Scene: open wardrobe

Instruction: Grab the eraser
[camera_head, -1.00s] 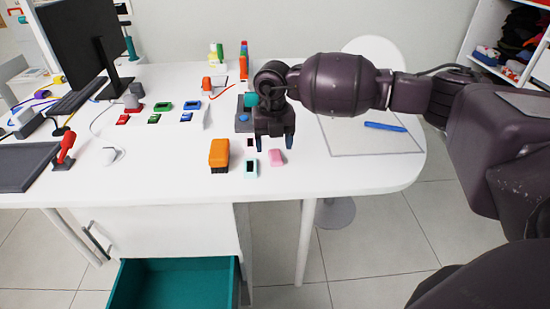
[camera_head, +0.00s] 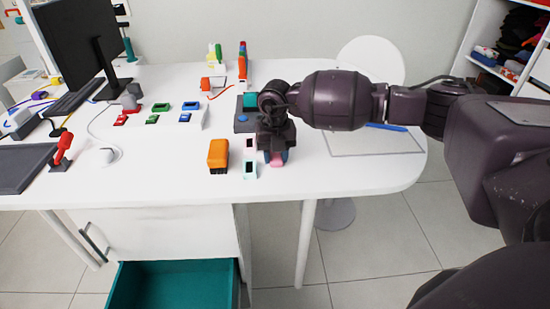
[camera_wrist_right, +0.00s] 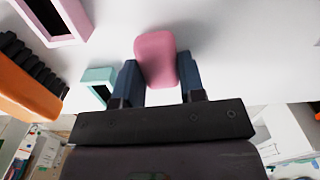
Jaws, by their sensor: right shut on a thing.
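The pink eraser (camera_head: 277,162) is on the white desk near its front edge, largely hidden under my right gripper in the head view. My right gripper (camera_head: 274,158) points down and is shut on it. In the right wrist view the pink eraser (camera_wrist_right: 157,58) sits between the two blue-grey fingers of my right gripper (camera_wrist_right: 158,80), one on each side. Whether it is lifted off the desk I cannot tell. My left gripper is not in view.
An orange brush (camera_head: 218,155) and a mint-green sharpener-like block (camera_head: 250,169) stand close to the left of the eraser. A blue pen (camera_head: 388,127) lies at the right. A teal drawer (camera_head: 175,285) hangs open below. The desk's right front is clear.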

